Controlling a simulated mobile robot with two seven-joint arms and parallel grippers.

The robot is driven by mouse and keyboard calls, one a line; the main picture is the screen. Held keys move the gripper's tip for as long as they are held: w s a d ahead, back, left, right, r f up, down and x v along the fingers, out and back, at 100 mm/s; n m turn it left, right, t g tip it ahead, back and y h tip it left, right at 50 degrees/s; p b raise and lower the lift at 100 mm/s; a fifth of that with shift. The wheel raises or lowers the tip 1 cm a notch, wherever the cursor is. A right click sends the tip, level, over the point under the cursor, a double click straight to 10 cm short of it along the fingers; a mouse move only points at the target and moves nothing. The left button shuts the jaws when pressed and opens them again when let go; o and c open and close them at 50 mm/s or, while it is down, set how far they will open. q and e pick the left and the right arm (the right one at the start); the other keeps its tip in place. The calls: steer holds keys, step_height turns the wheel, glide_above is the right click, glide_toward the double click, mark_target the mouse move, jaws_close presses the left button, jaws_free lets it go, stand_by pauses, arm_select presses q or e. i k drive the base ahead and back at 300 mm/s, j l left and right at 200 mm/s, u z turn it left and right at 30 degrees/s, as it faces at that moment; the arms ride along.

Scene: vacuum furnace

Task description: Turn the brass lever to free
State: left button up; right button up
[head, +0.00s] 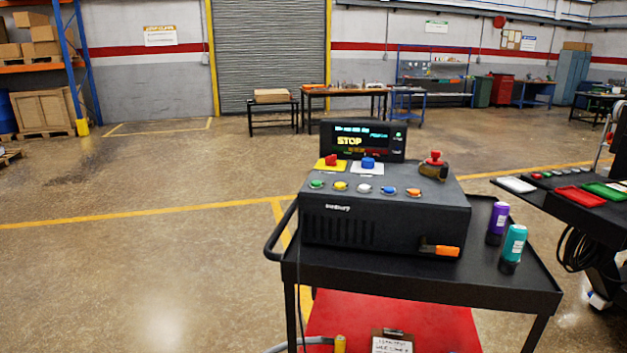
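A dark control box (385,215) stands on a black cart (415,283). A brass-coloured part (432,174) sits at the right of its top, just below a red knob (435,157). It is too small to tell whether this is the brass lever or how it is turned. A short orange-tipped handle (440,251) sticks out low on the front right. The display (362,138) behind the panel reads STOP. Neither of my grippers is in view.
Buttons, a red switch (331,160) and a blue knob (368,162) are on the box. A purple bottle (498,222) and a teal bottle (514,245) stand right of it. Another cart (560,203) with coloured trays is at the right. The floor left is clear.

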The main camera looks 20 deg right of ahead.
mark_target(442, 174)
steer(key=z, duration=1.35)
